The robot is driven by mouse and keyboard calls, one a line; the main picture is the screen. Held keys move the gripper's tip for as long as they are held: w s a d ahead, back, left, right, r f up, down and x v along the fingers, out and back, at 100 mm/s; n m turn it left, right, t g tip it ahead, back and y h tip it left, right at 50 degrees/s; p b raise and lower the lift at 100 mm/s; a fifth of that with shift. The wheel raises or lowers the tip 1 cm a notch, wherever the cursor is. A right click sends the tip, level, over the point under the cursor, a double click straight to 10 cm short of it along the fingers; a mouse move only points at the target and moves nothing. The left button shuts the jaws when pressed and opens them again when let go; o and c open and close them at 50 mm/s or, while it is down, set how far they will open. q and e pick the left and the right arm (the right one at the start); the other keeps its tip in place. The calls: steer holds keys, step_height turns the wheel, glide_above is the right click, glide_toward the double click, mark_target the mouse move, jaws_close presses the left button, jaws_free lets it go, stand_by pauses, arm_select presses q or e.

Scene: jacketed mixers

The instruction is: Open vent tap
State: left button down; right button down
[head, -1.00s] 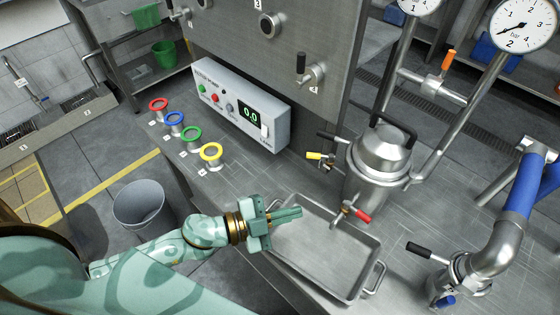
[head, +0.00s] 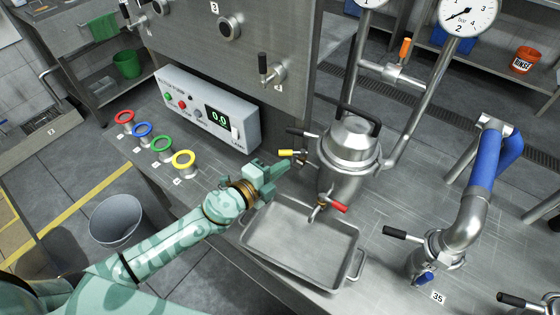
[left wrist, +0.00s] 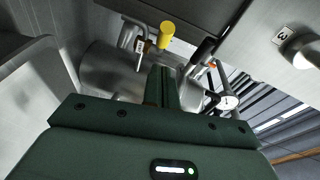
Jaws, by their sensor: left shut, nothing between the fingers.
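The steel jacketed vessel (head: 345,160) stands on the bench, with a black top handle. Small taps sit on it: one with a yellow handle (head: 286,153) at its left side, one with a red handle (head: 338,208) low at the front, and a black handle (head: 296,132) at its upper left. Which is the vent tap is not marked. My left gripper (head: 279,170) is shut and empty, just below and left of the yellow handle, apparently apart from it. In the left wrist view the yellow handle (left wrist: 166,31) shows beyond the shut fingers (left wrist: 162,84). My right gripper is out of view.
A control box (head: 208,108) reading 0.0 and several coloured rings stand left. An orange-handled valve (head: 404,50) is on the pipe behind. A black-handled pipe valve (head: 402,233) stands right.

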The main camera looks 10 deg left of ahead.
arm_select(q)
steer(key=shift+w+a+f+b, duration=0.2)
steer(key=shift+w, duration=0.4)
steer(key=shift+w+a+f+b, duration=0.15)
steer(key=shift+w+a+f, duration=0.05)
steer(key=shift+w, duration=0.4)
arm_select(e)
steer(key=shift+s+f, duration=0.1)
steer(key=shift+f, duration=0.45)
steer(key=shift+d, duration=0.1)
